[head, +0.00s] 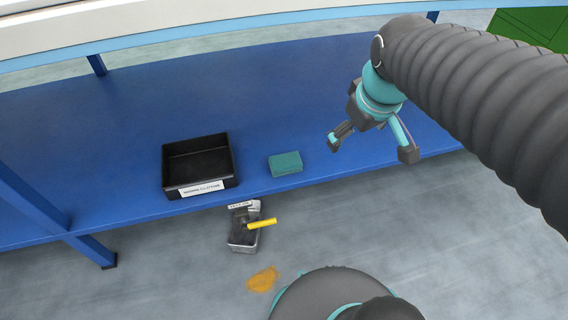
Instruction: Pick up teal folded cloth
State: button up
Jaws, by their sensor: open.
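The teal folded cloth (285,164) lies flat on the blue shelf (290,100), near its front edge, to the right of a black tray. It looks like a small thick rectangular block. My gripper (371,149) is open and empty, with its two fingers spread wide. It is to the right of the cloth and apart from it. How high the gripper is above the shelf is hard to tell from this view.
A black tray (199,188) with a white label stands left of the cloth. On the floor below are a grey bin (243,237) with a yellow-handled item (262,224) and an orange spill (262,279). Blue posts (30,203) stand at left. A pale ledge runs above the shelf.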

jog(key=w+a+f+n+g+b, duration=0.2)
jog(key=w+a+f+n, duration=0.4)
jog(key=w, duration=0.3)
jog(key=n+g+b, duration=0.2)
jog(key=n, duration=0.7)
send_over(286, 160)
notch_tip(286, 160, down, 14)
notch_tip(286, 160, down, 8)
jog(key=shift+w+d+r+b, duration=0.1)
jog(key=shift+w+d+b, duration=0.05)
jog(key=shift+b, duration=0.65)
jog(key=shift+s+a+f+b, duration=0.1)
jog(key=shift+f+b, duration=0.2)
jog(key=shift+f, duration=1.05)
jog(key=shift+s+a+f+b, duration=0.1)
jog(key=shift+f+b, duration=0.2)
jog(key=shift+f, duration=1)
jog(key=c, duration=1.1)
